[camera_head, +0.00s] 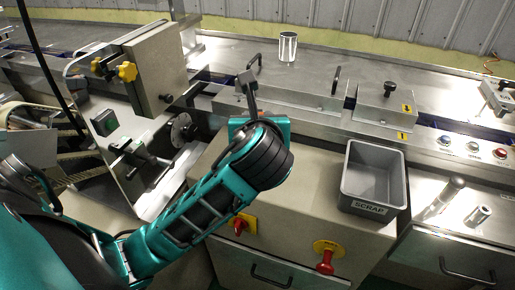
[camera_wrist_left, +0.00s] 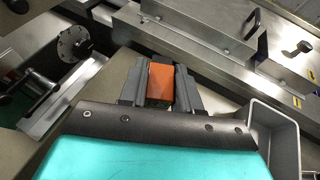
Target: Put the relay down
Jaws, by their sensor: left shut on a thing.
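The relay, an orange block (camera_wrist_left: 160,82), sits between the two grey fingers of my left gripper (camera_wrist_left: 160,70) in the left wrist view. The fingers are shut on its sides. In the head view my left arm reaches in from the lower left, and the left gripper (camera_head: 248,92) is above the front of the machine, left of the scrap bin. The relay cannot be made out clearly in the head view, where the wrist and fingers cover it. My right gripper is not in view.
A grey bin marked SCRAP (camera_head: 375,178) stands on the cabinet to the right. A metal can (camera_head: 287,46) stands on the machine behind. A metal cover with handles (camera_head: 300,88) lies behind the gripper. Bare cabinet top lies between gripper and bin.

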